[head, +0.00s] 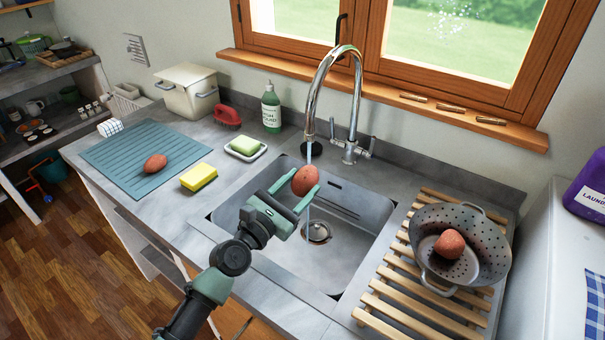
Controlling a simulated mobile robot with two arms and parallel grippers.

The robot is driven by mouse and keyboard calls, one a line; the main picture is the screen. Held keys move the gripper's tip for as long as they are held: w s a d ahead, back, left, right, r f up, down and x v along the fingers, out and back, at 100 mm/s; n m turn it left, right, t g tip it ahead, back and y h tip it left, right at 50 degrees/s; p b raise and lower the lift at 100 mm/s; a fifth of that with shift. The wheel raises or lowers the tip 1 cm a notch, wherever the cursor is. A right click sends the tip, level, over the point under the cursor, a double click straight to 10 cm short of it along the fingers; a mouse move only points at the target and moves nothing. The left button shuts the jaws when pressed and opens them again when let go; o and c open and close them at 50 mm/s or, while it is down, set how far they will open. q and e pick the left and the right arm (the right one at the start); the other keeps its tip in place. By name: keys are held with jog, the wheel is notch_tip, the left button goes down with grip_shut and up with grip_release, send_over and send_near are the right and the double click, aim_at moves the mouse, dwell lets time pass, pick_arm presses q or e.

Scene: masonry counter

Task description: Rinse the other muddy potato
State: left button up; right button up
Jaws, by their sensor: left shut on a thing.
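My left gripper (294,193) is shut on a reddish-brown potato (305,180) and holds it over the sink (345,236). Water runs from the chrome faucet (326,75) onto the potato and on down toward the drain (317,231). Another reddish potato (449,243) sits in the grey colander (485,222) at the right. A third, browner potato (156,163) lies on the blue-grey ribbed mat (116,148) at the left. Mud on any of them is too small to make out. My right gripper is not in view.
The colander stands on a wooden slatted rack (384,307) right of the sink. A yellow sponge (199,178), a soap dish (246,151), a red brush (227,115) and a green soap bottle (271,107) stand left of the sink. A cream bin (187,91) is behind the mat.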

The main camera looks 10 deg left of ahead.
aim_at(306, 188)
pick_arm(q)
jog(key=shift+s+a+r+p, duration=0.1)
jog(key=shift+s+a+p, duration=0.1)
jog(key=shift+s, duration=1.4)
jog(key=shift+s+a+p, duration=0.15)
jog(key=shift+s+a, duration=0.05)
jog(key=shift+s, duration=1.35)
jog(key=s+r+p, duration=0.4)
jog(key=s, duration=0.1)
jog(key=shift+a, duration=0.3)
